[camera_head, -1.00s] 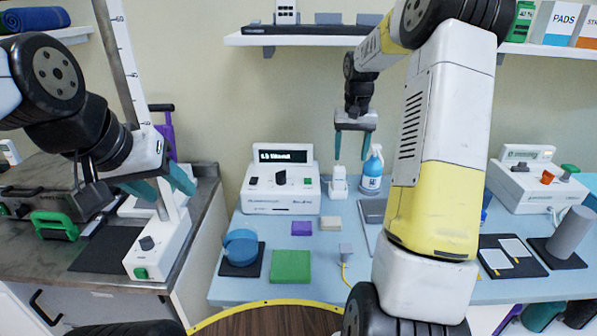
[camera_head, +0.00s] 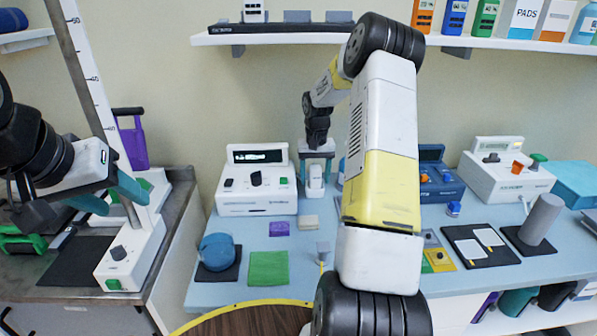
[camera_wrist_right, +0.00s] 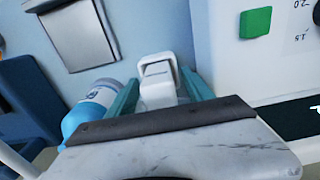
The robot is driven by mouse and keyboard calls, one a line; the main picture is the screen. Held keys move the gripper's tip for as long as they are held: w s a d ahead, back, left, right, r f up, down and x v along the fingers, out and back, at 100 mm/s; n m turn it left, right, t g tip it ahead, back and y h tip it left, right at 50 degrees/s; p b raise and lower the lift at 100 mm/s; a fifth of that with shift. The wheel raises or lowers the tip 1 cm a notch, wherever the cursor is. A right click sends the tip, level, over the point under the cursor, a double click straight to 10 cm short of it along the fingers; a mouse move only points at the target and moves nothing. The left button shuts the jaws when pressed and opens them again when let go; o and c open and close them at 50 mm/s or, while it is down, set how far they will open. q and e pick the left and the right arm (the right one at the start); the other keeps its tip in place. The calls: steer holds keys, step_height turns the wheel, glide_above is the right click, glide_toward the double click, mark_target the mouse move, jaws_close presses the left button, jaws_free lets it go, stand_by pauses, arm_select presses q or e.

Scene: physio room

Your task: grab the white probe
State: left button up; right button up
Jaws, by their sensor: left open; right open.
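The white probe (camera_head: 315,176) stands upright on the blue table, just right of the white console; I cannot tell it apart from any holder under it. It also shows in the right wrist view (camera_wrist_right: 158,72) as a white block with a grey-edged face. My right gripper (camera_head: 316,168) is open above it, its teal fingers pointing down on either side. In the wrist view the probe lies between the fingers; contact cannot be told. My left gripper (camera_head: 110,195) is open and empty over the grey counter at left, far from the probe.
The white console (camera_head: 257,203) stands close left of the probe. A blue-and-white bottle (camera_wrist_right: 90,112) is close beside the right gripper. A blue ball-like object (camera_head: 216,250), a green pad (camera_head: 268,268) and a purple block (camera_head: 279,229) lie nearer the front. A shelf (camera_head: 290,39) hangs above.

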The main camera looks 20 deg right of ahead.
jaws_close()
stand_by(0.4)
